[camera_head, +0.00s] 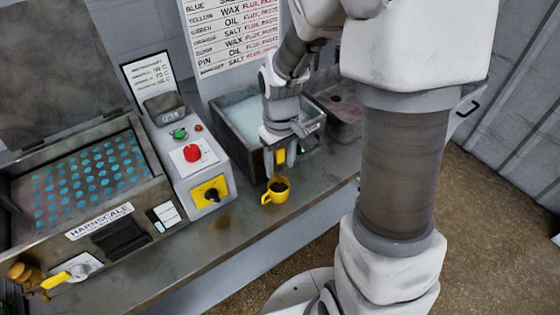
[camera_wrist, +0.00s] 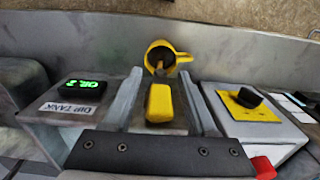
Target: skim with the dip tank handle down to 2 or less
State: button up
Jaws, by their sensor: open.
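The dip tank (camera_head: 224,130) is an open metal tank with pale liquid, at the centre of the head view. Its yellow handle (camera_head: 279,157) is at the tank's front; in the wrist view the handle (camera_wrist: 159,103) lies between my fingers. My gripper (camera_wrist: 163,105) is open around it, with gaps visible on both sides. In the head view my gripper (camera_head: 279,160) points down at the tank's front. The display (camera_wrist: 86,87) above the "DIP TANK" label shows green digits, upside down in the wrist view and hard to read. My arm hides part of the tank.
A yellow mug (camera_head: 275,196) with dark contents stands at the counter edge just in front of my gripper. A control box (camera_head: 190,160) with a red button and yellow-plated knob stands to the left. A second basin (camera_head: 340,122) is to the right. A wall chart (camera_head: 230,30) hangs behind.

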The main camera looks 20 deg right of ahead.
jog(key=shift+c, duration=0.3)
grip_shut()
dwell(1.1)
